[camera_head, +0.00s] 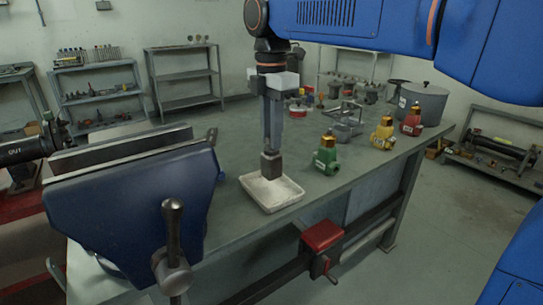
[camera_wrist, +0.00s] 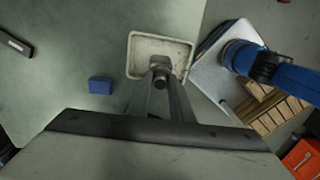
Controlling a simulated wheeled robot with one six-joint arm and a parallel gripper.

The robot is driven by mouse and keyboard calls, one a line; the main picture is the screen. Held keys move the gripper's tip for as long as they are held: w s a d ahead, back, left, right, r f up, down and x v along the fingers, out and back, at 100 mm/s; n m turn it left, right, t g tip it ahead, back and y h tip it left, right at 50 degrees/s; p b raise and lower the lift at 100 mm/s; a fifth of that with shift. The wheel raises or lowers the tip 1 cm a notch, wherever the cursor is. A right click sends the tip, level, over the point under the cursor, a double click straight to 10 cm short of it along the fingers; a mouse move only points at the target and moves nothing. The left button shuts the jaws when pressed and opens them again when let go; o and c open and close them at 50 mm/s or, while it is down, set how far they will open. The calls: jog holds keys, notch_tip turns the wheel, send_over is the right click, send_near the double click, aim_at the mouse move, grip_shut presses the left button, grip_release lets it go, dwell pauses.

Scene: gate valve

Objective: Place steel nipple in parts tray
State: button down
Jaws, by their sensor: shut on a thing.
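The parts tray (camera_head: 287,200) is a shallow pale rectangular tray near the front edge of the workbench, right of the blue vise. It also shows in the wrist view (camera_wrist: 181,67), beyond my fingertips. My gripper (camera_head: 271,160) points straight down over the tray, its fingers close together. In the wrist view my gripper (camera_wrist: 160,78) is shut on a small dark round end, the steel nipple (camera_wrist: 160,84). Most of the nipple is hidden by the fingers. The fingertips overlap the tray's inside; I cannot tell whether the nipple touches its floor.
A big blue vise (camera_head: 130,205) stands close on the left. Green (camera_head: 327,155), yellow (camera_head: 383,133) and red (camera_head: 411,121) valves stand to the right, with a grey pot (camera_head: 425,103) behind. A blue block (camera_wrist: 100,86) lies beside the tray in the wrist view.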

aim_at(271, 152)
jog(key=shift+f, duration=2.45)
jog(key=c, duration=1.6)
grip_release()
jog(key=shift+r, duration=0.1)
notch_tip(271, 152, up, 12)
jog(key=shift+f, duration=0.1)
jog(key=shift+d, duration=0.1)
